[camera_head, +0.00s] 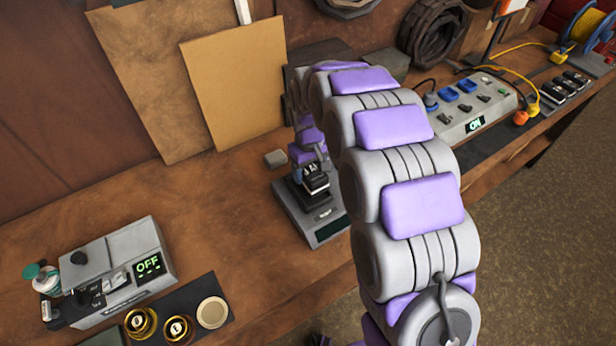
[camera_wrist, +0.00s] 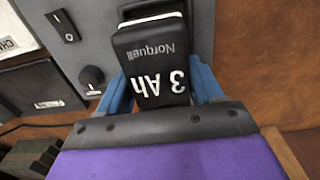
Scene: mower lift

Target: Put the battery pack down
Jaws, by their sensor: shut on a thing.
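The battery pack (camera_wrist: 155,62) is black with white lettering, "Norquell" and "3 Ah", in the wrist view. My gripper (camera_wrist: 165,90) has its blue fingers shut on either side of it. In the head view the battery pack (camera_head: 315,181) is small and dark below my gripper (camera_head: 308,165). It is over a grey bench device (camera_head: 318,232) with a black top and a dark display at its front. I cannot tell whether the pack touches the device. My arm hides part of the bench behind and to the right.
A grey unit (camera_head: 120,275) reading "OFF" stands at the left, near a dark mat (camera_head: 195,300) with round tins. A power strip (camera_head: 475,110) reading "ON" is at the right. A small grey block (camera_head: 276,159) lies behind the device. Bare wood lies between the unit and device.

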